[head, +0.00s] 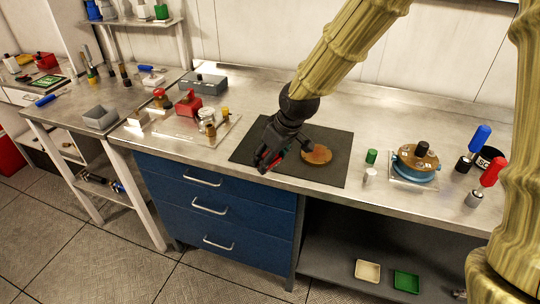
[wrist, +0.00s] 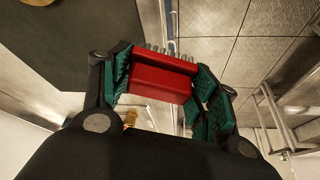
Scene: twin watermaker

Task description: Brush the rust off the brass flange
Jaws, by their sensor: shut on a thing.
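The flange (head: 317,155) is a round, orange-brown disc lying flat on a dark mat (head: 338,175) on the steel bench. Its edge shows at the top left of the wrist view (wrist: 38,2). My gripper (head: 272,155) is over the left part of the mat, just left of the flange and apart from it. In the wrist view my gripper (wrist: 160,88) is shut on a red brush (wrist: 162,68), its teal pads on either side. A row of grey bristles shows along the brush's far edge. My fingers hide most of the brush in the head view.
A blue round housing (head: 415,170) sits right of the mat, near a green cylinder (head: 371,156) and blue- and red-handled tools. Left of the mat, a tray (head: 178,128) holds jars and a red block. The bench's front edge is close below the mat.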

